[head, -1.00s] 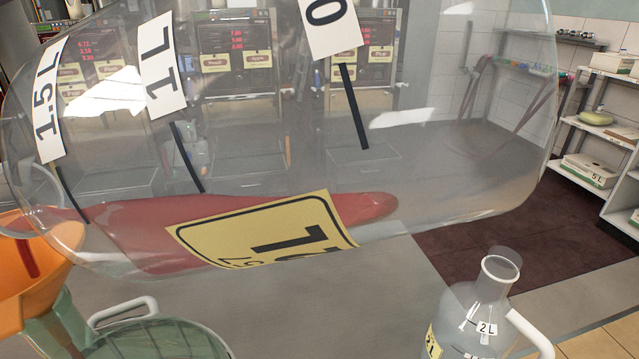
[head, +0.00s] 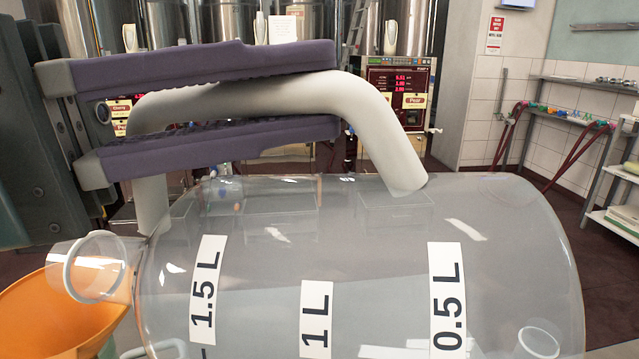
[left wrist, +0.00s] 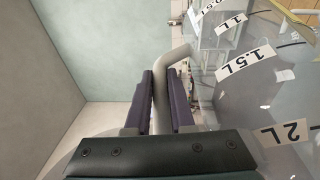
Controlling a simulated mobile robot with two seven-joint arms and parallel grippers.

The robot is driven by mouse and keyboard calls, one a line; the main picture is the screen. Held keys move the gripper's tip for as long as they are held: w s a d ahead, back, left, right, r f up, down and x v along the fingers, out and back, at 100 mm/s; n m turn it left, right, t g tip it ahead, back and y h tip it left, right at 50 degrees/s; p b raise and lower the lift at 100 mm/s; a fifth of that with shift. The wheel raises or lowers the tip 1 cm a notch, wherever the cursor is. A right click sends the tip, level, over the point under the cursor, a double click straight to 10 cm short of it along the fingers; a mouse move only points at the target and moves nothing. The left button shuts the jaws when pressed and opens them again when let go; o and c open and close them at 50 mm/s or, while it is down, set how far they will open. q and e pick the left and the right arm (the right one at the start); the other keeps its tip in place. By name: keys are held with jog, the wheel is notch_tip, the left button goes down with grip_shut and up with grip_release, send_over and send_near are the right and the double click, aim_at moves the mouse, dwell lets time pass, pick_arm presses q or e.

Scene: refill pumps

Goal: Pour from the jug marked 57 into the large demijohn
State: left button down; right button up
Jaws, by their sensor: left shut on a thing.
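A large clear jug (head: 510,215) with 0.5 L, 1 L and 1.5 L marks lies tipped on its side in the head view. Its mouth (head: 95,268) points left, at the orange funnel (head: 75,310). My left gripper (head: 335,92) is shut on the jug's pale handle (head: 385,130), one purple finger on each side. The left wrist view shows the gripper (left wrist: 166,88) on the handle and the jug (left wrist: 245,85) to its right. No stream or coloured liquid shows now. The 57 label and the demijohn's body are out of view. My right gripper is not in view.
Another clear vessel's neck (head: 538,343) shows through the jug at lower right. Pump panels (head: 398,90) and steel tanks (head: 300,25) stand behind. A shelf rack (head: 580,125) stands along the right wall.

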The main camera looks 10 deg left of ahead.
aim_at(325, 189)
pick_arm(q)
jog(key=shift+d+f, duration=0.1)
jog(key=shift+d, duration=0.1)
jog(key=f+m+y+p, duration=0.1)
jog(key=y+p, duration=0.3)
jog(key=p, duration=0.5)
jog(key=d+f+m+g+y+p, duration=0.1)
jog(key=y+p, duration=0.2)
jog(key=p, duration=0.5)
jog(key=d+f+m+y+p, duration=0.1)
jog(key=y+p, duration=0.3)
jog(key=p, duration=0.5)
jog(key=shift+s+d+f+m+g+y+p, duration=0.1)
jog(key=shift+d+f+m+g+y+p, duration=0.1)
jog(key=shift+f+m+g+y+p, duration=0.25)
jog(key=shift+f+y+p, duration=0.4)
jog(key=shift+f+y, duration=0.15)
jog(key=shift+f, duration=0.1)
jog(key=shift+f+m, duration=0.25)
jog(key=shift+f, duration=0.05)
jog(key=shift+r, duration=0.1)
